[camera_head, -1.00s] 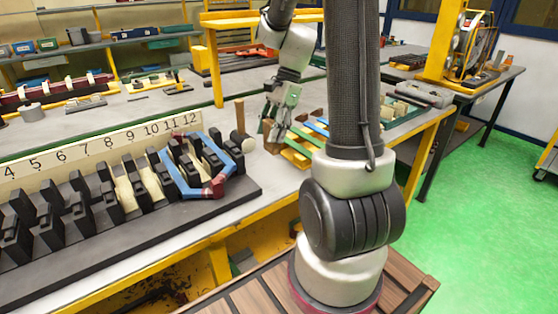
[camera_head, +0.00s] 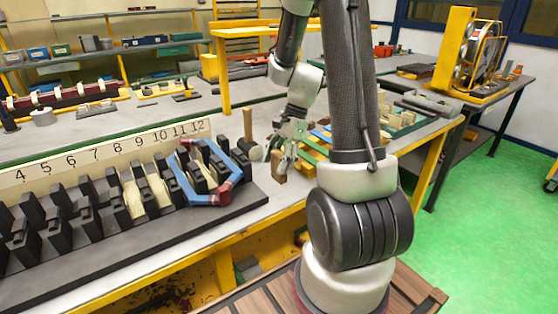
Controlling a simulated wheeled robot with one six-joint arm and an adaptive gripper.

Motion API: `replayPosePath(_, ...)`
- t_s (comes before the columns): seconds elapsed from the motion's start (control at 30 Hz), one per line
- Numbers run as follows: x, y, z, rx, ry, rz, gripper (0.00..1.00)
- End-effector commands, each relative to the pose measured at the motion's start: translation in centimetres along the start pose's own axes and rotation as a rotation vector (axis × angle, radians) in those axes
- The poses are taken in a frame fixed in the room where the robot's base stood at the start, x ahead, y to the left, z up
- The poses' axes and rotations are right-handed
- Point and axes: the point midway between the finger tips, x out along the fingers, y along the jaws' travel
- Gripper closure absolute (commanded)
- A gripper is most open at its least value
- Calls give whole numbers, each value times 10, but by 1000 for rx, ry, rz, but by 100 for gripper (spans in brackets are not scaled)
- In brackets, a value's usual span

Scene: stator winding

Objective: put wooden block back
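A small brown wooden block (camera_head: 279,166) is at the tip of my gripper (camera_head: 284,150), between its fingers. My gripper points down over the right part of the grey table, just right of the mallet and left of the coloured strips. The fingers look closed on the block. Whether the block's lower end touches the table is hard to tell.
A mallet with a wooden handle (camera_head: 248,127) stands close left of the block. The black slotted stator (camera_head: 100,222) with a blue coil (camera_head: 183,187) and a numbered strip (camera_head: 100,152) lies left. Coloured strips (camera_head: 316,144) lie right. Bare table shows behind the mallet.

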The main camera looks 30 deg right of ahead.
Motion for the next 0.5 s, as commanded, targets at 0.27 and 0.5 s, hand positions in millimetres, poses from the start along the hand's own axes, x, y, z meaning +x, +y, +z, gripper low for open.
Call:
replayPosePath(0.27, 0, 0, 0, 0, 0, 0, 36)
replayPosePath(0.5, -21, -1, 1, -2, 2, -4, 36)
